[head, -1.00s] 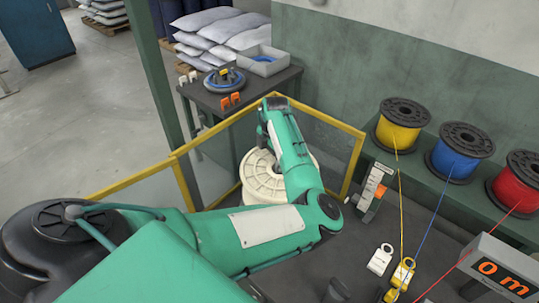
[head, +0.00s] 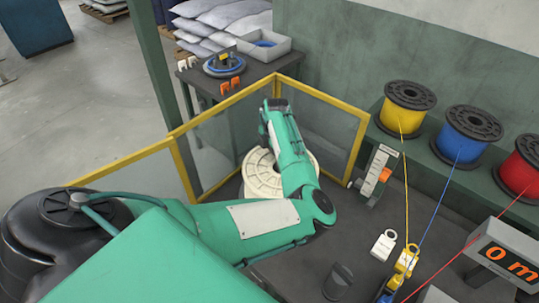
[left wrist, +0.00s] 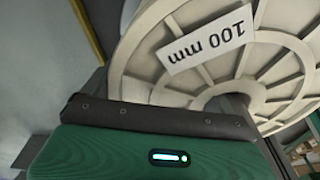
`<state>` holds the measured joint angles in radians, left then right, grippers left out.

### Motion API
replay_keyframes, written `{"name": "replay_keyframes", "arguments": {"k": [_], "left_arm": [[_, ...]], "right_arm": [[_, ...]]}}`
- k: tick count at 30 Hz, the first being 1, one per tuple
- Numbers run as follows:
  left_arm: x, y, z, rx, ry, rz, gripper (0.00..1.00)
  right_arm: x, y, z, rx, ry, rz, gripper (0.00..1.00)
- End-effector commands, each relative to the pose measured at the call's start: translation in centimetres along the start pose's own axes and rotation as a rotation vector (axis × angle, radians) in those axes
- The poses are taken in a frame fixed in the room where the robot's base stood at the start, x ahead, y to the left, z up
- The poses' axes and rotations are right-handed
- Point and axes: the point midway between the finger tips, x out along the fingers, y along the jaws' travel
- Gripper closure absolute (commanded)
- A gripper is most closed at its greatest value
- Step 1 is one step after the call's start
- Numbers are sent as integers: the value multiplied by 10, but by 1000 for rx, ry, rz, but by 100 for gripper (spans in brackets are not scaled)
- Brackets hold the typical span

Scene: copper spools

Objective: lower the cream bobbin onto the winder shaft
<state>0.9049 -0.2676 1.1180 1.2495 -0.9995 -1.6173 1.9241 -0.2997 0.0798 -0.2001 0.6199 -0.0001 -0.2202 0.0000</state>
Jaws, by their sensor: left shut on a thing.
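The cream bobbin (head: 262,182) is a large ribbed spool, inside the yellow-framed fence, partly covered by my left forearm in the head view. In the left wrist view the bobbin's ribbed flange (left wrist: 284,75) fills the upper right, with a white "100 mm" label upside down and a hub opening near its lower edge. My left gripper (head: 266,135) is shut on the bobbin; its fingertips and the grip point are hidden. Its green body and dark edge show in the left wrist view. I cannot make out the winder shaft in either view. My right gripper is not in view.
Yellow-framed clear fence panels (head: 330,118) stand behind and left of the bobbin. Yellow (head: 408,110), blue (head: 466,138) and red (head: 524,170) wire spools stand on a ledge at right, their wires running forward. A display (head: 508,262) sits at lower right. A side table (head: 205,95) stands behind.

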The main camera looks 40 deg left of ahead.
Motion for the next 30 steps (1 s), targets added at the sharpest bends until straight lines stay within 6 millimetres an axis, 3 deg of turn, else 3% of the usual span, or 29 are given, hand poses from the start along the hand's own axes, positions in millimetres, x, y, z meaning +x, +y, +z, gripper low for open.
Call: {"name": "replay_keyframes", "arguments": {"k": [1, 30], "left_arm": [[7, -7, 2, 8, 3, -16, 73], [16, -14, 6, 7, 2, -19, 74]], "right_arm": [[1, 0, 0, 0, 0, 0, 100], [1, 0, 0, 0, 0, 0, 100]]}}
